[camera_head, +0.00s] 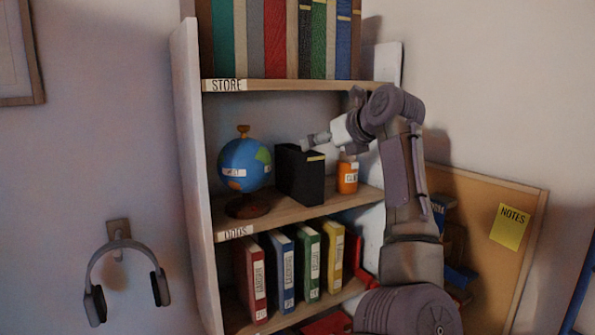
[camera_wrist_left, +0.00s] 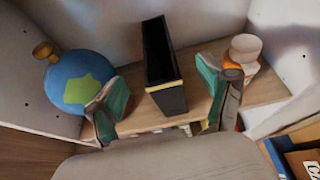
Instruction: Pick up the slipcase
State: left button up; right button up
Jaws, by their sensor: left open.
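The slipcase (camera_head: 300,175) is a black, upright, open-topped box with a pale yellow strip. It stands on the middle shelf (camera_head: 290,212) labelled ODDS, between a globe and an orange jar. My left gripper (camera_head: 318,140) is at the slipcase's upper right in the head view. In the left wrist view the slipcase (camera_wrist_left: 166,72) shows between my two green-padded fingers, with a gap on each side. My left gripper (camera_wrist_left: 162,80) is open and empty. My right gripper is not in view.
The globe (camera_head: 244,165) stands close on the left, and the orange jar (camera_head: 347,178) on the right. The upper shelf board (camera_head: 290,86) is above. Several coloured binders (camera_head: 282,268) fill the lower shelf. Headphones (camera_head: 125,262) hang on the left wall.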

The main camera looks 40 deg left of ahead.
pick_arm(q)
jog(key=p, duration=0.1)
send_near(300, 150)
jog(key=s+a+f, duration=0.1)
jog(key=a, duration=0.1)
jog(key=p+x, duration=0.4)
jog(key=x, duration=0.1)
jog(key=shift+s+a+f, duration=0.15)
jog(key=shift+s+f, duration=0.05)
jog(key=shift+s, duration=0.05)
jog(key=shift+c, duration=0.6)
jog(key=shift+d+r, duration=0.1)
jog(key=shift+d, duration=0.2)
jog(key=shift+c, duration=1.3)
jog(key=shift+a, duration=0.1)
grip_shut()
